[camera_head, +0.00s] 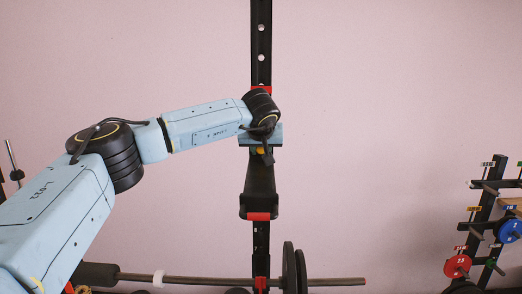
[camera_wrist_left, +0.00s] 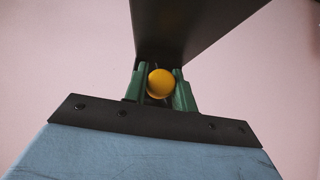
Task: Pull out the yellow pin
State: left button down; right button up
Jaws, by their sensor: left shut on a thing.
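The yellow pin (camera_wrist_left: 161,83) shows in the left wrist view as a round yellow knob below a dark rack part (camera_wrist_left: 185,28). My left gripper (camera_wrist_left: 160,88) has its green fingers on either side of the knob and is shut on it. In the head view my left gripper (camera_head: 262,149) is at the black upright, with a small bit of the yellow pin (camera_head: 261,151) showing. The pin's shaft is hidden. My right gripper is in neither view.
A black upright post (camera_head: 261,45) with holes stands in the middle, with a black bracket (camera_head: 259,205) below the gripper. A barbell (camera_head: 200,280) crosses low down. A rack with coloured weight plates (camera_head: 457,266) stands at the right. The wall area between is clear.

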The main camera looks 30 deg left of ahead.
pick_arm(q)
jog(key=shift+s+d+b, duration=0.55)
jog(key=shift+s+d, duration=0.1)
jog(key=shift+s, duration=0.45)
jog(key=shift+s+d+b, duration=0.6)
jog(key=shift+s+d, duration=0.05)
jog(key=shift+s, duration=0.4)
jog(key=shift+s+d+b, duration=0.55)
jog(key=shift+s+d, duration=0.1)
jog(key=shift+s, duration=0.45)
jog(key=shift+s+d, duration=0.1)
jog(key=shift+s, duration=0.1)
